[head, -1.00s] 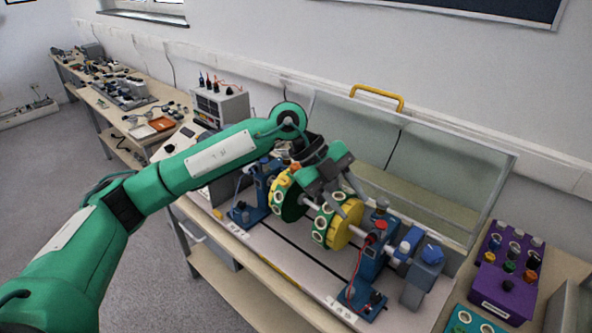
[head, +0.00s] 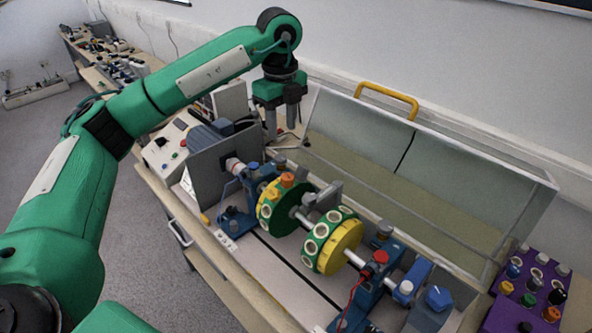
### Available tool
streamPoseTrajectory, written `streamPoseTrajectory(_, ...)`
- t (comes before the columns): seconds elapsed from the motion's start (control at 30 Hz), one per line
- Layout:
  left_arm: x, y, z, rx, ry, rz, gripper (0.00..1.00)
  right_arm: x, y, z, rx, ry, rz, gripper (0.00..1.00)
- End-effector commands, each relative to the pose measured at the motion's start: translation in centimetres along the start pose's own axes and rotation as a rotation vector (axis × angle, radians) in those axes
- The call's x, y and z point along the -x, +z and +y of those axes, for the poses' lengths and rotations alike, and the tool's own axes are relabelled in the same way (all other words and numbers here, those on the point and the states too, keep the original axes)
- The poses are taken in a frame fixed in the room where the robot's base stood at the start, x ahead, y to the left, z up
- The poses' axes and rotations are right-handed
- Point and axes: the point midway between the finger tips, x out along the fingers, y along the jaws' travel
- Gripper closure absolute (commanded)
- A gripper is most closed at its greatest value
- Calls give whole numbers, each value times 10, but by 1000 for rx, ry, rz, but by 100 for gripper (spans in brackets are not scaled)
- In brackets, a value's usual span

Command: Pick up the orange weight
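An orange weight (head: 288,179) sits in the top of the rim of the left green-and-yellow disc (head: 275,208) on the rotor shaft. Another orange weight (head: 551,314) stands in the purple rack (head: 508,310) at the lower right. My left gripper (head: 282,130) hangs fingers down, behind and above the discs. Its two grey fingers are apart and nothing shows between them. It is clear of the orange weight on the disc. My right gripper is not in view.
A second disc (head: 335,240) is on the shaft, with a grey part between the discs. A raised clear cover with a yellow handle (head: 388,98) stands behind the rig. A grey plate (head: 212,165) and motor are at left. A red cable runs at the front right.

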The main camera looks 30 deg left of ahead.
Motion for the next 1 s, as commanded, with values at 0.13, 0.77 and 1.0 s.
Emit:
streamPoseTrajectory(0.13,-22,0,1,2,7,0,61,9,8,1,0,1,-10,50)
streamPoseTrajectory(0.77,-99,-9,-1,-2,6,1,61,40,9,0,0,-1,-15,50)
streamPoseTrajectory(1.0,-130,-13,-3,-1,3,0,61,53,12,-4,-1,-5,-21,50)
